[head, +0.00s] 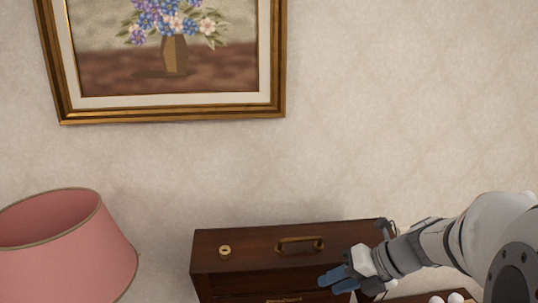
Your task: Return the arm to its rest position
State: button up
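My arm reaches in from the right edge of the head view. My gripper (338,280) has blue fingertips and points left, in front of the right part of a dark wooden chest (245,268). The fingertips appear close together, and any gap between them is too small to judge. I see nothing clearly held. I cannot tell whether the gripper touches the chest.
The chest has a brass handle (300,244) and a small brass ring-shaped piece (224,250) on top. A pink lampshade (65,250) stands at the left. White rounded items (457,297) show under my arm. A framed flower painting (170,110) hangs on the pale wall.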

jog(key=s+f+m+h+b, duration=0.2)
jog(key=s+m+h, duration=0.2)
jog(key=m, duration=1.4)
jog(key=s+f+m+h+b, duration=0.2)
jog(key=s+m, duration=0.5)
jog(key=m, duration=1)
jog(key=f+h, duration=0.1)
jog(key=h, duration=0.1)
jog(key=shift+d+m+h+b, duration=0.2)
jog(key=shift+m+h+b, duration=0.1)
jog(key=shift+m, duration=0.1)
jog(key=shift+s, duration=0.1)
